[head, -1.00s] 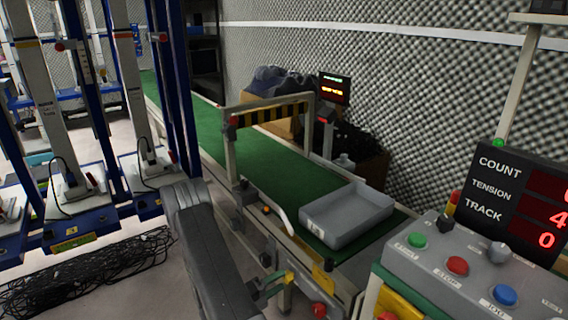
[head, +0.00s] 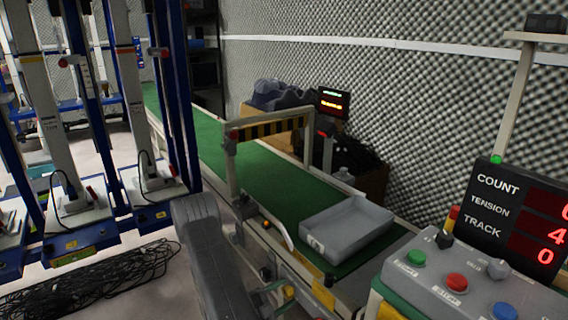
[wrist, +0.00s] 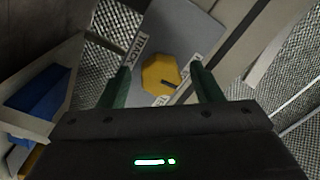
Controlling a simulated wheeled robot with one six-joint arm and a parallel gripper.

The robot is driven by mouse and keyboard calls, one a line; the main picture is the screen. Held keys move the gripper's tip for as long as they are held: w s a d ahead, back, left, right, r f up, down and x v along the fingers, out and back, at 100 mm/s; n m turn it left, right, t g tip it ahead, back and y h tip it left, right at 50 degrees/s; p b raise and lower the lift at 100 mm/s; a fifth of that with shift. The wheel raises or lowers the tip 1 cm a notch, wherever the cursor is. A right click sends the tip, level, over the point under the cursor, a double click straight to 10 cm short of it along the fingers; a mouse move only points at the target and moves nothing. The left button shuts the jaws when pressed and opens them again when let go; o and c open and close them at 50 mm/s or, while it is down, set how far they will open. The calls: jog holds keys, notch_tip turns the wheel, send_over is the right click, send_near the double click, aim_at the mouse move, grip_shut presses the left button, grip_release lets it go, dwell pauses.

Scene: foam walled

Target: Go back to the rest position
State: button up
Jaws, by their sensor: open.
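My gripper (wrist: 161,70) is open in the wrist view, with its two green fingers apart and nothing between them in its grasp. Beyond the fingertips is a yellow many-sided knob (wrist: 161,75) with a dark slot, on a grey panel (wrist: 190,30). A label reading TRACK lies beside the knob. I cannot tell the exact gap between fingers and knob. In the head view a dark grey link of my own arm rises at bottom centre; my gripper is hidden there.
A green conveyor (head: 208,142) carries a grey tray (head: 347,245) past a striped gate (head: 270,130). A control box (head: 425,270) with coloured buttons and a COUNT display (head: 500,205) stand at right. Blue-framed machines (head: 100,110) and tangled cables (head: 85,285) are at left.

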jog(key=n+p, duration=0.5)
jog(key=n, duration=0.1)
jog(key=shift+r, duration=0.2)
jog(key=shift+f+n+p, duration=0.15)
jog(key=shift+n+p, duration=0.95)
jog(key=shift+n, duration=0.4)
jog(key=shift+s, duration=0.15)
